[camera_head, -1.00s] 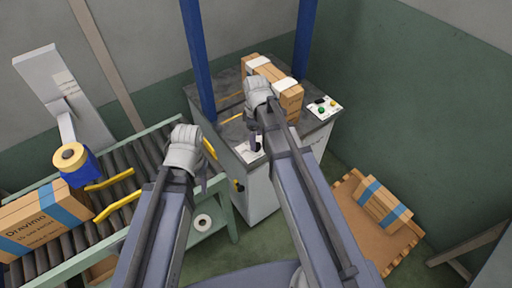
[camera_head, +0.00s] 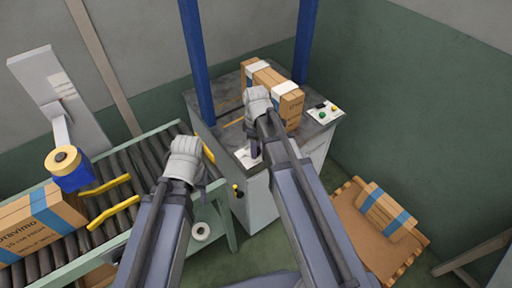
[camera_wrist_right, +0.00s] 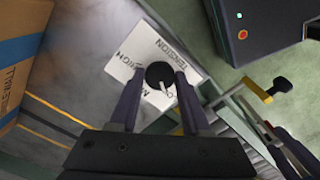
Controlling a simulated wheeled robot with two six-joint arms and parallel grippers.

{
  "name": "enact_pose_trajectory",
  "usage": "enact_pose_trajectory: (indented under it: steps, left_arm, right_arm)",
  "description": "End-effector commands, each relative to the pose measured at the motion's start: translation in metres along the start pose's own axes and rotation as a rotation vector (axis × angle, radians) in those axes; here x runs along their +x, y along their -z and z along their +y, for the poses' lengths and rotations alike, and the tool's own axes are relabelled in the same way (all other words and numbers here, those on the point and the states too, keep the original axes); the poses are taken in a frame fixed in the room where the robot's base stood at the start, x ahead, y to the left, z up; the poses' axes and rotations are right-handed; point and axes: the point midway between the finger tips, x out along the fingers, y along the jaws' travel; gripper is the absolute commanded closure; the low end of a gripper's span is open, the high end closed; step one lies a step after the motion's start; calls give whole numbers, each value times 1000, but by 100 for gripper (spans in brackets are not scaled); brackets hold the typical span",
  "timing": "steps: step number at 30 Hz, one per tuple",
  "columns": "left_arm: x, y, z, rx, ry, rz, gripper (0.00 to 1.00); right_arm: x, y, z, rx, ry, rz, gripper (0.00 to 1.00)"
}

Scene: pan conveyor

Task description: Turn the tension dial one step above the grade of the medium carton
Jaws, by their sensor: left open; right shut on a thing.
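The tension dial (camera_wrist_right: 160,76) is a round black knob with a pale pointer, on a white plate (camera_wrist_right: 166,54) printed TENSION. My right gripper (camera_wrist_right: 160,92) is shut on the dial, one finger on each side. The plate also shows in the head view (camera_head: 245,157), where my arm hides the dial. My left gripper (camera_head: 187,155) is open and empty over the conveyor's right end. Taped cartons stand on the conveyor (camera_head: 34,222), on the machine top (camera_head: 292,108) and on a pallet (camera_head: 384,212). I cannot tell which is the medium one or read a grade.
The strapping machine (camera_head: 262,207) has blue posts (camera_head: 196,60) and a button panel (camera_head: 323,111). The roller conveyor (camera_head: 143,163) has yellow guide rails (camera_head: 112,213). A tape dispenser (camera_head: 66,165) stands at its far side. The pallet (camera_head: 350,232) lies on the floor at right.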

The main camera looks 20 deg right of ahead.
Motion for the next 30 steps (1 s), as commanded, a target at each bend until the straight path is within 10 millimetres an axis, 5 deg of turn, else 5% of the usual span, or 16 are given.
enact_pose_trajectory:
  steps: [8,20,30]
  left_arm:
    - [0,0,0,0,0,0,50]
    - [0,0,0,0,0,0,50]
    - [0,0,0,0,0,0,50]
  right_arm:
    - [0,0,0,0,0,0,100]
    - [0,0,0,63,0,0,100]
    - [0,0,0,334,0,0,100]
